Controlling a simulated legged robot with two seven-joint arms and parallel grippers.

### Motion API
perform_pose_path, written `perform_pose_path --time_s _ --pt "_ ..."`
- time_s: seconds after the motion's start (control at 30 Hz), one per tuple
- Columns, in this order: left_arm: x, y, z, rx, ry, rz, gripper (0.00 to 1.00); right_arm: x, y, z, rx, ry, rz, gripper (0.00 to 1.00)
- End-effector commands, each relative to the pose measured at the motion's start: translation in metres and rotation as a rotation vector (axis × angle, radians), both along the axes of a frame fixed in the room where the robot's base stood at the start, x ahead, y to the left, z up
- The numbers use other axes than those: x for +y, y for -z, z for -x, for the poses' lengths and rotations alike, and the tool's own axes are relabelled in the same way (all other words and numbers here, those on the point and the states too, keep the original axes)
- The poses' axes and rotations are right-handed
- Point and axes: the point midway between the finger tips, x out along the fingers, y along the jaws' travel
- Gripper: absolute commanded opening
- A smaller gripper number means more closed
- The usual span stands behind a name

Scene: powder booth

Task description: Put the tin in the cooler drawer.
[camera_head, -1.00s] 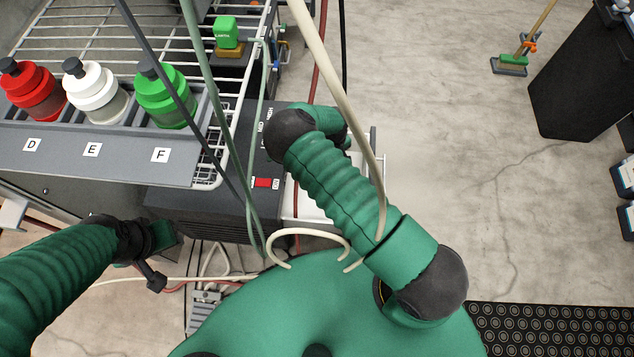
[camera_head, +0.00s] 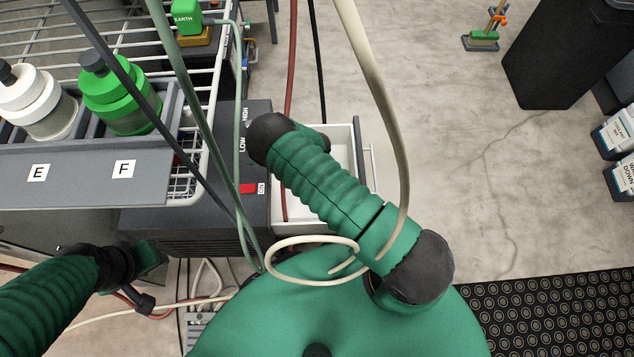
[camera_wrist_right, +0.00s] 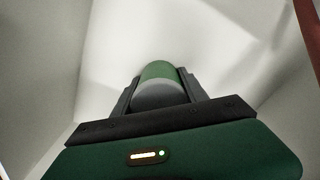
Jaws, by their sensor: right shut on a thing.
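The tin (camera_wrist_right: 160,85), green with a grey end, sits between the fingers of my right gripper (camera_wrist_right: 160,92) in the right wrist view. That gripper is shut on it. White walls and corners of the open drawer (camera_wrist_right: 225,45) surround the tin; I cannot tell whether it touches the drawer floor. In the head view the white drawer (camera_head: 344,145) stands out from the right side of the dark grey cooler (camera_head: 195,238). My right forearm crosses over the drawer and hides the right gripper and tin there. My left gripper (camera_head: 150,258) is low at left, its fingers unclear.
A wire rack (camera_head: 75,20) with a white bottle (camera_head: 40,105) and a green bottle (camera_head: 120,95) stands at left. Hoses hang before the cooler, and a red hose (camera_head: 291,80) runs by the drawer.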

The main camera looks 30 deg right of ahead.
Motion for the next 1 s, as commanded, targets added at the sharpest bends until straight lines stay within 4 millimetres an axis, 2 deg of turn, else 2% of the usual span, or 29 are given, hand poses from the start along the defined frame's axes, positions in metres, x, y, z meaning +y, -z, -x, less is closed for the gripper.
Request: perform_pose_path --time_s 0.37,0.4,0.53,1.0 --pt "0.000 0.005 0.000 0.000 0.000 0.000 0.36 0.000 0.012 0.000 0.001 0.000 0.002 0.00" --pt "0.000 0.004 0.000 0.000 0.000 0.000 0.36 0.000 0.012 0.000 0.001 0.000 0.002 0.54" --pt "0.000 0.005 0.000 0.000 0.000 0.000 0.36 0.000 0.014 0.002 0.004 0.000 0.000 0.71" --pt "0.000 0.006 0.000 0.000 0.000 0.000 0.36 0.001 0.015 0.005 0.011 0.000 -0.002 0.72"
